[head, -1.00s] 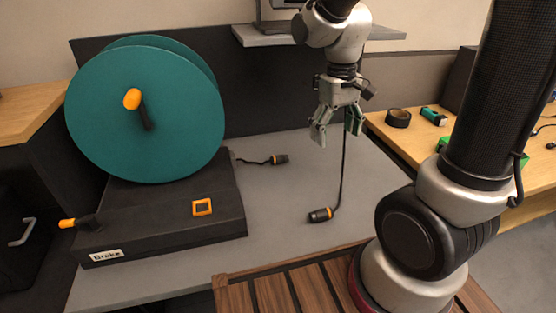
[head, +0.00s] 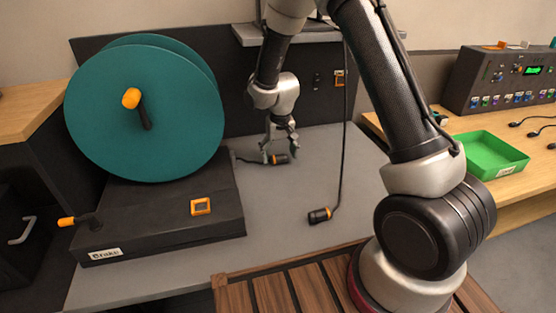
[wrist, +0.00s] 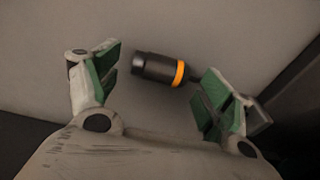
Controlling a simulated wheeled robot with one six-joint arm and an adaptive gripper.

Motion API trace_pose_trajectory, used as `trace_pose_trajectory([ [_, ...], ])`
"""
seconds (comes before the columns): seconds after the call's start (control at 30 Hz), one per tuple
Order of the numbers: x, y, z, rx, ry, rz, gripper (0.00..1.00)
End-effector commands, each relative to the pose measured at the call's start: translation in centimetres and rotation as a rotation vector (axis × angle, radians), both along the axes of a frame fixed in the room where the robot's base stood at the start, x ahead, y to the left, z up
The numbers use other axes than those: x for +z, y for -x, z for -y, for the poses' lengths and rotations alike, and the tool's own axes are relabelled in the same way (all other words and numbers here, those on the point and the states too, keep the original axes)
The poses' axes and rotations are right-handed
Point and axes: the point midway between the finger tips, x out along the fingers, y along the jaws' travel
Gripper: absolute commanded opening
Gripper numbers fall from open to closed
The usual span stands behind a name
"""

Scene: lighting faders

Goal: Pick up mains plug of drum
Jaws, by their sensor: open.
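The teal cable drum (head: 145,110) stands on a black base marked "Brake" at the left. Its mains plug (head: 280,159), black with an orange ring, lies on the grey bench top at the end of a short cable from the drum side. My gripper (head: 280,155) is at this plug, with its fingers spread. In the wrist view the plug (wrist: 158,69) lies across the gap between the open green-padded fingers of my gripper (wrist: 155,90), slightly beyond the tips. Whether a finger touches it I cannot tell.
The grey bench top (head: 275,215) is otherwise mostly clear. A dark back panel (head: 235,100) rises behind. A green tray (head: 490,155) and a control box (head: 505,80) are at the right.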

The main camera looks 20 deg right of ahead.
Motion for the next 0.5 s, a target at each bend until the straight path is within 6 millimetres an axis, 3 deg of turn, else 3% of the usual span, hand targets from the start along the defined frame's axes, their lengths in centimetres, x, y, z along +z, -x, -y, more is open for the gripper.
trace_pose_trajectory([
  [0.1, -1.32, -0.08, -0.04, 0.001, 0.000, -0.002, 0.80],
  [0.37, -1.56, -0.12, -0.03, 0.001, 0.000, -0.001, 0.80],
  [0.5, -1.55, -0.11, -0.03, 0.001, 0.000, -0.001, 0.55],
])
